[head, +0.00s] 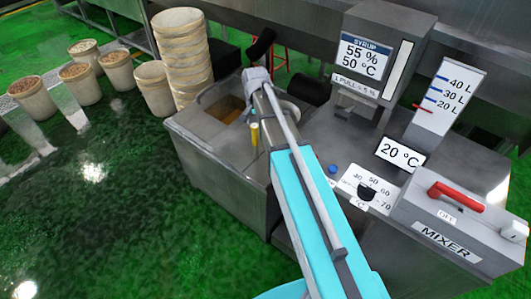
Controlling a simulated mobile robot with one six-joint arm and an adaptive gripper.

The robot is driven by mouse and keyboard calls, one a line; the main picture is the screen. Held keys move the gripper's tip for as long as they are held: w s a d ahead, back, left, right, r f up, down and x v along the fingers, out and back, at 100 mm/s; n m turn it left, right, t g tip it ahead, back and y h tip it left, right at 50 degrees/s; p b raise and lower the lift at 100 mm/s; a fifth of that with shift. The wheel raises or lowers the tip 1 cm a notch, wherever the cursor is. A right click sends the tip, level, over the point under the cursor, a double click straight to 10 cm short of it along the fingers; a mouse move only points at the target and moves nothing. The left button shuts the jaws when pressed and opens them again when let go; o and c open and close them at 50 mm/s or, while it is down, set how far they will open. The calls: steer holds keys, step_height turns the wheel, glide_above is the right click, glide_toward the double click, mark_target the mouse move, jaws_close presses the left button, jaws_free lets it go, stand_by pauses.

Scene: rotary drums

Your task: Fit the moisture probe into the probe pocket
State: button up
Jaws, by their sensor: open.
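My arm reaches from the bottom of the head view to the far side of the steel bench. A dark part beyond its grey wrist looks like my gripper (262,43); it is open, and I see nothing held in it. Its fingers are too small to make out. A small upright yellow piece (254,133), which may be the moisture probe, stands just left of my forearm at the bench. It is apart from the dark gripper, which is farther back. I cannot make out the probe pocket; my arm covers part of the bench.
The steel bench (205,143) has an opening with brown contents (229,109). Right of my arm stand the syrup unit (358,85), a level gauge (445,100), a temperature display (400,153) and the mixer box (450,225). Stacked tubs (183,55) stand behind left.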

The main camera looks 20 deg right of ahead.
steer(key=s+a+n, duration=0.1)
steer(key=s+n, duration=0.6)
steer(key=s, duration=1.1)
steer(key=shift+n, duration=0.3)
